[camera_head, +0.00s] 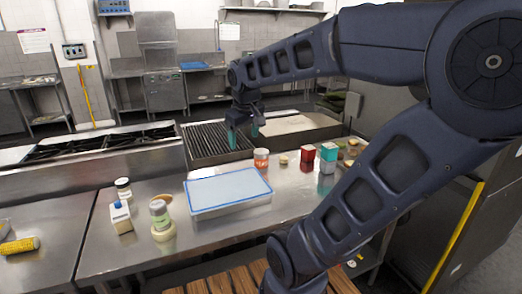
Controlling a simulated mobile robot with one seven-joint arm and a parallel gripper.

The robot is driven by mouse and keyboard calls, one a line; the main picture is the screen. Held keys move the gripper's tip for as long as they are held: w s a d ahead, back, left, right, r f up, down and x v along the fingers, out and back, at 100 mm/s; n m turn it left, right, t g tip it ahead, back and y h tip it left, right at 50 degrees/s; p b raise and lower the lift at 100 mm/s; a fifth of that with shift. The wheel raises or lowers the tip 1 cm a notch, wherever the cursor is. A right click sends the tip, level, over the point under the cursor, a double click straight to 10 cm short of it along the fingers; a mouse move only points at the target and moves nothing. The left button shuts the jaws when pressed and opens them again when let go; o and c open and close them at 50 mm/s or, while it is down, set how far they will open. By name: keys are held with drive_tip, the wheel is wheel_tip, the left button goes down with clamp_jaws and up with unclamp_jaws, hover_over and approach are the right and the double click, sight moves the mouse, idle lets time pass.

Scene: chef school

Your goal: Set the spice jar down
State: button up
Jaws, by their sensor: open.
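My gripper (244,132) is open and points down, its two teal fingertips apart near the front right of the ribbed grill. I see nothing between the fingers. Several small containers stand on the steel counter (100,248); I cannot tell for certain which is the spice jar.
A blue-rimmed tray (228,208) lies mid-counter. A white carton (121,217) is left of it. A red box (307,153) and a teal-topped box (328,158) stand to the right. The grill (207,145) and stove (100,143) line the back. My arm hides the counter's right part.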

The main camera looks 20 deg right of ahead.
drive_tip(key=s+d+f+m, duration=0.2)
drive_tip(key=s+d+m, duration=0.1)
drive_tip(key=s, duration=0.3)
drive_tip(key=shift+s+f+m+t+y, duration=0.3)
drive_tip(key=shift+s+m+t, duration=0.1)
drive_tip(key=shift+m, duration=0.1)
idle(0.7)
